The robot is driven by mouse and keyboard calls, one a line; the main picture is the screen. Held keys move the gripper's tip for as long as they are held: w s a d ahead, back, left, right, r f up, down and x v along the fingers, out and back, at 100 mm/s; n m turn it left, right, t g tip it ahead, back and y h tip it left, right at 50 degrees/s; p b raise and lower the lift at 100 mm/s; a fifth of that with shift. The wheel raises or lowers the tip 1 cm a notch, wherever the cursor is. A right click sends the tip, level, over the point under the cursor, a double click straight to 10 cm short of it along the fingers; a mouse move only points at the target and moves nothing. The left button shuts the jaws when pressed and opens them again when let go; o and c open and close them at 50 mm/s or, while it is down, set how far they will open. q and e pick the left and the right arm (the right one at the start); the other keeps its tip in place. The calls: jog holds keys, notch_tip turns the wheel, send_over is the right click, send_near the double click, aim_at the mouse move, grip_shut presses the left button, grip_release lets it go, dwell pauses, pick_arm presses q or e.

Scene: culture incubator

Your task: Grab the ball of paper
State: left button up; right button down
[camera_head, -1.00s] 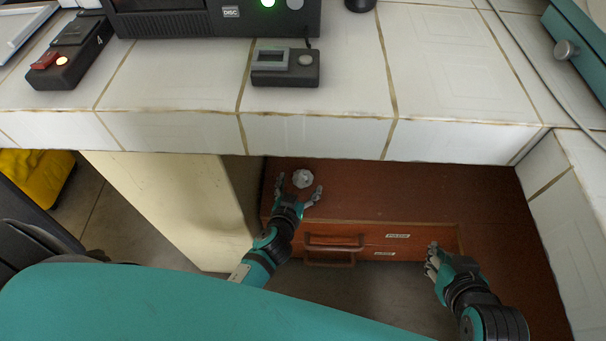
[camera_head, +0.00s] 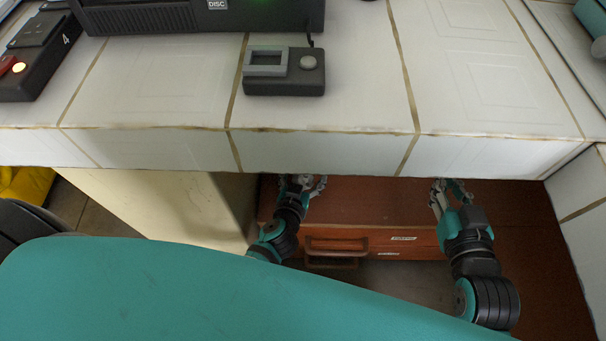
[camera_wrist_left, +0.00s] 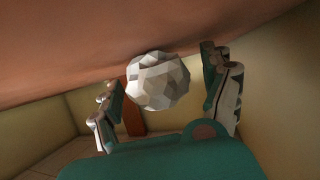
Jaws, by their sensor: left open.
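The ball of paper, a crumpled greyish-white faceted lump, shows in the left wrist view (camera_wrist_left: 158,80) between the spread fingers of my left gripper (camera_wrist_left: 165,88). In the head view only a small part of the ball (camera_head: 303,177) shows, under the front edge of the white bench. My left gripper (camera_head: 302,186) is open there, with its fingers on either side of the ball. The fingers do not look closed on it. My right gripper (camera_head: 449,190) is at the right, apart from the ball; its finger opening is unclear.
The white tiled bench (camera_head: 330,150) overhangs both hands. Under it is a reddish-brown wooden drawer unit (camera_head: 370,212) with a handle (camera_head: 335,243). A cream panel (camera_head: 175,205) stands left of my left arm. A small grey device (camera_head: 284,72) lies on the bench.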

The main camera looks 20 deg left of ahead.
pick_arm(q)
jog(key=c, duration=1)
jog(key=shift+o, duration=0.2)
jog(key=shift+r, duration=0.15)
